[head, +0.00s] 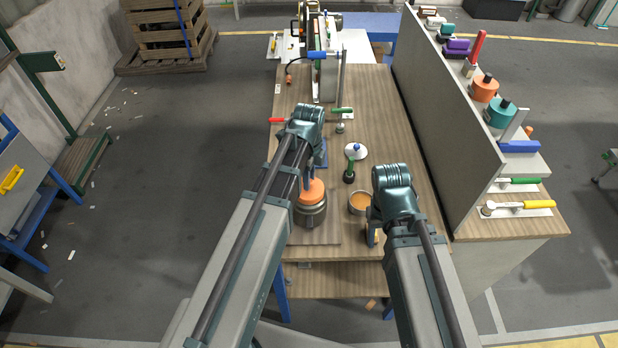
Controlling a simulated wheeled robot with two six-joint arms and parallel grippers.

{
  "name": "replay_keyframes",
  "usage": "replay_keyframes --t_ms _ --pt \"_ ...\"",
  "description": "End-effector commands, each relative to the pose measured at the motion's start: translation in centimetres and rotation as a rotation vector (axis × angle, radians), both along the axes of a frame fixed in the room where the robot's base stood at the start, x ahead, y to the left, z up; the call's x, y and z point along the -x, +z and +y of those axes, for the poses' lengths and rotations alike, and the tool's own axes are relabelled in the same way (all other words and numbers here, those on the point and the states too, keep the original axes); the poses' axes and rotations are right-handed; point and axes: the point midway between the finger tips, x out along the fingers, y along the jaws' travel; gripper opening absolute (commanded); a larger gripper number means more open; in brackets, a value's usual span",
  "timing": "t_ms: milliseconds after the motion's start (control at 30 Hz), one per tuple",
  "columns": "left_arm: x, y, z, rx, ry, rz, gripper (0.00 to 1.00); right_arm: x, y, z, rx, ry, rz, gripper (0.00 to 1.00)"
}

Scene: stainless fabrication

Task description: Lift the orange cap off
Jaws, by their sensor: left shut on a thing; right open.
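The orange cap (313,191) sits on top of a dark grey round pot (310,216) on a wooden board near the front left of the bench. My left gripper (309,184) is over the cap and shut on it; its fingers are partly hidden by my own arm. I cannot tell whether the cap is still touching the pot. My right gripper (372,236) is open and low over the bench to the right, partly hidden behind its own wrist, apart from the cap and the pot.
A round tin with orange contents (360,203) stands between the grippers. A green-handled tool (350,170) and a white disc (356,151) lie behind it. A tall grey panel (440,100) bounds the bench on the right. The wooden bench (385,100) is mostly clear farther back.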

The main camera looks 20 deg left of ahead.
Motion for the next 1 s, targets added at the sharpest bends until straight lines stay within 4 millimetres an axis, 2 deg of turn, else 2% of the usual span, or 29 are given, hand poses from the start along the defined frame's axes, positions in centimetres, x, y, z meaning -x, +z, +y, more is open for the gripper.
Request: replay_keyframes --t_ms 33,100,467,1000 --pt "0.0 0.0 0.0 0.0 0.0 0.0 0.12 0.0 0.0 0.0 0.0 0.0 0.0 0.5" --pt "0.0 0.0 0.0 0.0 0.0 0.0 0.0 0.0 0.0 0.0 0.0 0.0 0.0 0.5" --pt "0.0 0.1 0.0 0.0 0.0 0.0 0.0 0.0 0.1 0.0 0.0 0.0 0.0 0.5" --pt "0.0 2.1 0.0 0.0 0.0 0.0 0.0 0.0 2.1 0.0 0.0 0.0 0.0 0.5"
